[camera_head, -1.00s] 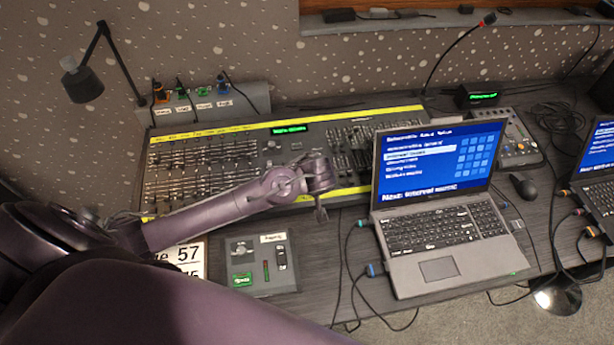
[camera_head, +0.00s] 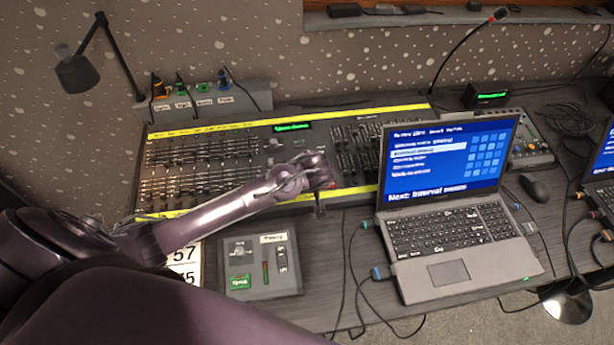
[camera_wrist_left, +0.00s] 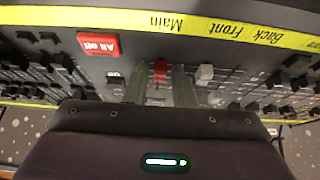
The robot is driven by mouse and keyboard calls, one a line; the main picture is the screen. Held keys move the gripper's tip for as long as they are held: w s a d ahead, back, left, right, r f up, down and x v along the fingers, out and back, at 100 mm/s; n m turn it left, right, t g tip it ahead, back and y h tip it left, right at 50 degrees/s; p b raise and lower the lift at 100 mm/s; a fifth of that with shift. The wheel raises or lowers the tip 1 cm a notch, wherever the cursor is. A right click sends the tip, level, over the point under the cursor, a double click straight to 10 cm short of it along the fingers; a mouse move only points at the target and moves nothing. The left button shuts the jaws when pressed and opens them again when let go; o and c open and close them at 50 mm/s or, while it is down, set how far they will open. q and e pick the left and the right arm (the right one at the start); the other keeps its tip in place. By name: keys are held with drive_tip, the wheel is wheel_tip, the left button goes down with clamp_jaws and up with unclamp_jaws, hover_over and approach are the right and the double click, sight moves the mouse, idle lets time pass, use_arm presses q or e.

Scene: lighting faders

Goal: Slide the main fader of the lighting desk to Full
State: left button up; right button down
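The lighting desk (camera_head: 215,207) is a long grey console with yellow strips along its edges and rows of dark faders. My left gripper (camera_head: 320,207) hangs over its front edge, near the middle. In the left wrist view the desk appears upside down. A red fader cap (camera_wrist_left: 160,70) stands in line with the "Main" label (camera_wrist_left: 165,22). The fingers of my left gripper (camera_wrist_left: 161,88) are apart, one on each side of the red cap in the picture, with visible gaps. I cannot tell how high they are above it. My right gripper is not in view.
A pale fader cap (camera_wrist_left: 205,72) stands beside the fingers, and a red "All off" button (camera_wrist_left: 98,45) is close by. An open laptop (camera_head: 445,240) stands right of my gripper. A small grey box (camera_head: 262,290) and cables lie in front of the desk.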

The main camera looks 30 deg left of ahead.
use_arm(q)
drive_tip(key=c, duration=0.4)
drive_tip(key=shift+c, duration=0.2)
drive_tip(key=shift+w+a, duration=0.1)
drive_tip(key=shift+w, duration=0.05)
drive_tip(key=shift+w+a+r, duration=0.15)
drive_tip(key=shift+w+a, duration=0.75)
drive_tip(key=shift+w, duration=0.25)
drive_tip(key=shift+w+a+r, duration=0.1)
drive_tip(key=shift+w+a, duration=0.75)
drive_tip(key=shift+w, duration=0.3)
drive_tip(key=o, duration=0.4)
drive_tip(key=shift+r, duration=0.1)
drive_tip(key=shift+r+p, duration=1.25)
drive_tip(key=shift+p, duration=0.15)
drive_tip(key=shift+f, duration=0.1)
